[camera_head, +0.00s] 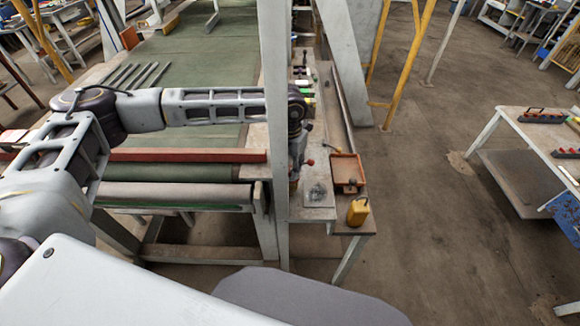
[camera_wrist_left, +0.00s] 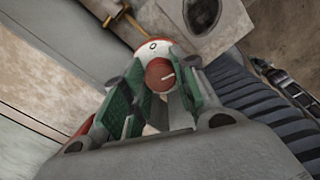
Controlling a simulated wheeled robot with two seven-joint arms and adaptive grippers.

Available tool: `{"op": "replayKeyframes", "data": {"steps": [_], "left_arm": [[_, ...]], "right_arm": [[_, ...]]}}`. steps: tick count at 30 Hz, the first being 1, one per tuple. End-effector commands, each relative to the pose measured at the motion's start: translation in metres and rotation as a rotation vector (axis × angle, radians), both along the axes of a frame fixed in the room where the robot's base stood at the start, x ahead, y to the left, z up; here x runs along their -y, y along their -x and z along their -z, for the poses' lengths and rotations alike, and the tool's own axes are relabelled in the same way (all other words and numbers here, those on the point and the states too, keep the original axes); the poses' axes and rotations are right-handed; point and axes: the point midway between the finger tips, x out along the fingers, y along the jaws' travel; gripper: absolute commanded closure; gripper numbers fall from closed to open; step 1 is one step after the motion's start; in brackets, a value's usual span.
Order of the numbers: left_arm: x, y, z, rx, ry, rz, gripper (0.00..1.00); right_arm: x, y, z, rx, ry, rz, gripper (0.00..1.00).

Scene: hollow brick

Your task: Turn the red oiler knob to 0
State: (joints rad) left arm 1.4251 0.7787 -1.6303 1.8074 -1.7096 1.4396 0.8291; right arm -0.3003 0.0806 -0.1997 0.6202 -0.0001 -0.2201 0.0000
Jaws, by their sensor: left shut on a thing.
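The red oiler knob (camera_wrist_left: 159,75) sits between my left gripper's fingers in the left wrist view. A short white line on its face points to the right and slightly up. A white dial plate with a red rim stands behind it, and its "0" mark (camera_wrist_left: 152,46) is above the knob. My left gripper (camera_wrist_left: 160,88) is shut on the knob, with a green-padded finger on each side. In the head view the left gripper (camera_head: 295,165) points down beside a grey post, which partly hides it. My right gripper is not in view.
The tall grey post (camera_head: 274,120) stands close to my left wrist. A reddish tray (camera_head: 347,188) and a yellow can (camera_head: 358,211) are right of the gripper. A conveyor with a green belt (camera_head: 190,50) lies under my left arm.

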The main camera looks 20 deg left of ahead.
Motion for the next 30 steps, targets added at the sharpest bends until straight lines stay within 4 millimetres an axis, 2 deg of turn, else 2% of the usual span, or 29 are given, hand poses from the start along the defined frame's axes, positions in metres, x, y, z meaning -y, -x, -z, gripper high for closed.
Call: {"op": "replayKeyframes", "data": {"steps": [11, 30], "left_arm": [[0.0, -0.002, 0.002, 0.005, 0.002, -0.176, 0.95], [-0.001, -0.002, 0.002, 0.006, 0.002, -0.597, 0.95]], "right_arm": [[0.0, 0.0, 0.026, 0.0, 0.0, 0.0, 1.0], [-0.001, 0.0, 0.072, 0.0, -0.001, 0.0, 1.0]]}}
